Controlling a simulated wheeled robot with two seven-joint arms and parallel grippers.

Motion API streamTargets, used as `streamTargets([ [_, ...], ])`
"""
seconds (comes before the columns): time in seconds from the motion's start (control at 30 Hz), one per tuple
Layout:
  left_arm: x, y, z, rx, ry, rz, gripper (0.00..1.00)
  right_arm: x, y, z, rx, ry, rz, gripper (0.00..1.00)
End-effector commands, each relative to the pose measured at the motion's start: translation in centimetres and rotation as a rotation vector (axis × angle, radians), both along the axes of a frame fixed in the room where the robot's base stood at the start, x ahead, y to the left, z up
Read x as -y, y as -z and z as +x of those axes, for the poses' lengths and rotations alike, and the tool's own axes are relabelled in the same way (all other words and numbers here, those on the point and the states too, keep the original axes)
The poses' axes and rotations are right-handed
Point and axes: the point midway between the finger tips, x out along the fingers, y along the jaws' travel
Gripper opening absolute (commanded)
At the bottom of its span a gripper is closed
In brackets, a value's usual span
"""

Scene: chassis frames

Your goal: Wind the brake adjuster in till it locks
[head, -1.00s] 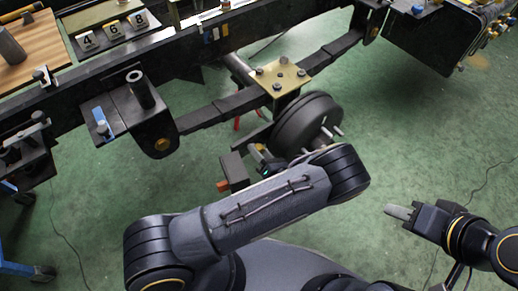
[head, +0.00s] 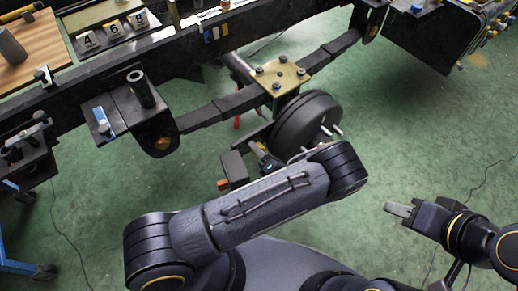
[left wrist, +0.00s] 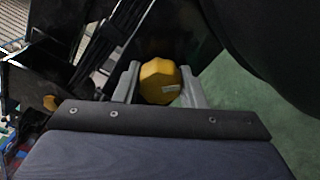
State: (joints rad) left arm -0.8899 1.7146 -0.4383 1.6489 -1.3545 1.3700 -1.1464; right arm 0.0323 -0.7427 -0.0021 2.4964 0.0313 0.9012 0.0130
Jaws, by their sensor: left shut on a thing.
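The yellow, many-sided adjuster knob (left wrist: 160,82) sits between the two grey fingers of my left gripper (left wrist: 161,88) in the left wrist view. The fingers lie against its sides, shut on it. In the head view my left gripper (head: 264,154) is mostly hidden behind my own arm, beside the dark brake drum (head: 305,120). The knob cannot be made out clearly there. My right gripper (head: 401,210) is at the right, over bare floor and away from the drum. I see its fingers nearly edge-on and cannot tell how far apart they are.
The dark chassis rail (head: 185,72) crosses the top, with a leaf spring (head: 215,111) and brass plate (head: 280,74) above the drum. A dark block (head: 234,168) is close left of my left gripper. Green floor (head: 440,130) is clear at right.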

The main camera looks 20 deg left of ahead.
Motion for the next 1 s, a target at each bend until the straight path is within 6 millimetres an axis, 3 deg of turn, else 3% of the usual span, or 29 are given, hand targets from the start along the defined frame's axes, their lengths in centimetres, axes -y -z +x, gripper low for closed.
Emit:
streamTargets([
  [0.07, 0.1, 0.1, 0.0, -0.001, 0.001, -0.003, 0.14, 0.0, 0.0, 0.0, 0.0, 0.0, 0.0, 0.36],
  [0.1, 0.1, 0.1, 0.0, -0.001, 0.001, -0.003, 0.39, 0.0, 0.0, 0.0, 0.0, 0.0, 0.0, 0.36],
  [0.27, 0.1, 0.1, 0.0, 0.0, 0.001, -0.002, 0.59, 0.0, 0.0, 0.0, 0.0, 0.0, 0.0, 0.36],
  [0.6, 0.5, 0.0, -0.3, 0.001, 0.002, -0.002, 0.59, 0.0, -0.2, 0.0, 0.0, 0.0, 0.0, 0.36],
  [1.0, 5.3, 0.0, -4.1, 0.0, 0.003, -0.002, 0.59, 0.0, -1.3, 0.0, 0.0, 0.0, 0.0, 0.36],
])
